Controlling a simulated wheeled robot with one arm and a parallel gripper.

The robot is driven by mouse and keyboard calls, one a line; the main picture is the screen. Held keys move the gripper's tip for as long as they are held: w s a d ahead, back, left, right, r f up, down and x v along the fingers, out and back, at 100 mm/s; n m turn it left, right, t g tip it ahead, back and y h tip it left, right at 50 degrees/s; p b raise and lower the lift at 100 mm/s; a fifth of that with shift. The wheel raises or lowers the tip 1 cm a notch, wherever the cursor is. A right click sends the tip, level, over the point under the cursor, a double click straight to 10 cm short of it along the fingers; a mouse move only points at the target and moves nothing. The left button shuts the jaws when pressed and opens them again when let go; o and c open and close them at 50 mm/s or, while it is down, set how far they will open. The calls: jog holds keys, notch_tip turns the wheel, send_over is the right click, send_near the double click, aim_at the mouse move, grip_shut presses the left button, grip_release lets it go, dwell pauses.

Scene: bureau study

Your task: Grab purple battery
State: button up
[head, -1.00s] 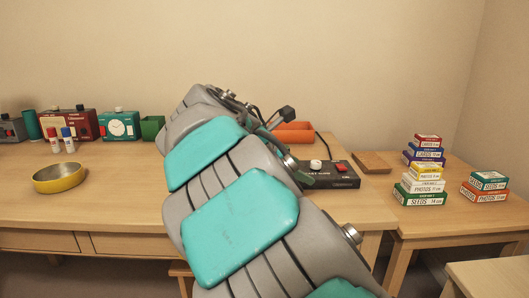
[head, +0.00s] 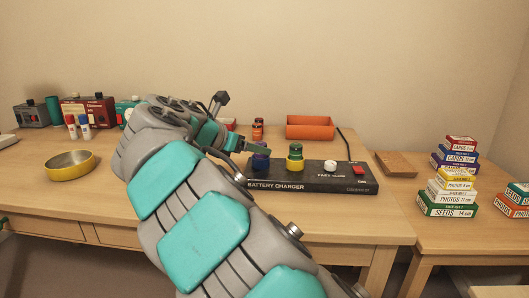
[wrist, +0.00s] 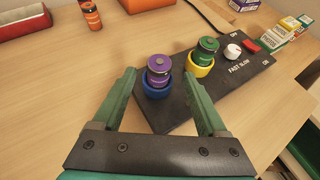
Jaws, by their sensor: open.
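The purple battery (wrist: 159,68) stands upright in a blue cup (wrist: 158,86) on the black battery charger (wrist: 247,95) in the wrist view. In the head view the charger (head: 315,178) lies on the desk, and the purple battery and blue cup (head: 261,160) are partly hidden by my arm. My gripper (wrist: 163,88) is open and empty, with one green finger on each side of the blue cup. I cannot tell whether the fingers touch it. A green battery (wrist: 207,50) stands in a yellow cup (wrist: 200,65) to the right.
An orange battery (wrist: 91,15) stands on the desk near an orange-red tray (head: 310,127). The charger carries a white knob (wrist: 232,51) and a red switch (wrist: 252,46). A yellow bowl (head: 70,173) is at left. Stacked boxes (head: 450,180) stand at right.

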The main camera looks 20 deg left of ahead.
jog(key=shift+x, duration=3.6)
jog(key=shift+r, duration=0.1)
grip_shut()
